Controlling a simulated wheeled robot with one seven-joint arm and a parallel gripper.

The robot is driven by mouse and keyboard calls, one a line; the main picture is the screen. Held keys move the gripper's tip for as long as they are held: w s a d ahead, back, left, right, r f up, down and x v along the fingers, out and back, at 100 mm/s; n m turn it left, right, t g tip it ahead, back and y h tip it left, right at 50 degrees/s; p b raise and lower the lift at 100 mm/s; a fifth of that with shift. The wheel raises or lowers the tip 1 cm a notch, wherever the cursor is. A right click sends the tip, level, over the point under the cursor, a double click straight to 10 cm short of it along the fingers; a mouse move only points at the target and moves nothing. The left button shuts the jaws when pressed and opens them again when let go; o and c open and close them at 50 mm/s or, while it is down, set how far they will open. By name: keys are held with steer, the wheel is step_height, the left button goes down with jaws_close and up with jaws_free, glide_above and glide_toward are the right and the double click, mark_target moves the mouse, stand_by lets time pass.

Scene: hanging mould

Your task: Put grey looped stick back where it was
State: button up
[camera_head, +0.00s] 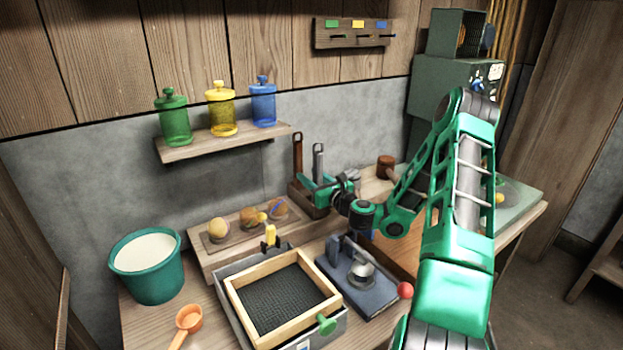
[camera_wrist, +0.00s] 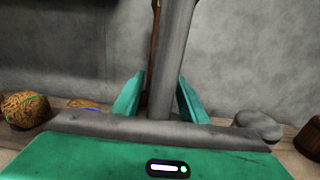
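The grey looped stick (camera_head: 318,160) stands nearly upright at the wooden holder (camera_head: 309,203) on the table's back side, its loop at the top. A brown looped stick (camera_head: 297,150) stands just left of it. My gripper (camera_head: 314,184) is at the grey stick, below its loop. In the wrist view the grey stick (camera_wrist: 171,65) passes between the two green fingers (camera_wrist: 160,92), with a gap visible on the left side. The fingers look apart and not closed on it. My gripper partly hides the holder and the stick's lower end, so its seating cannot be seen.
A wooden tray (camera_head: 205,262) with several round balls lies left of the holder. A brown mallet-like object (camera_head: 386,165) stands to the right. A framed mesh box (camera_head: 240,300), a grey press (camera_head: 345,285) and a teal bucket (camera_head: 150,280) are nearer. A shelf (camera_head: 215,143) with bottles hangs above.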

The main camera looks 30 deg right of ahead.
steer(key=shift+r, duration=0.1)
steer(key=s, duration=1.2)
steer(key=shift+d, duration=0.2)
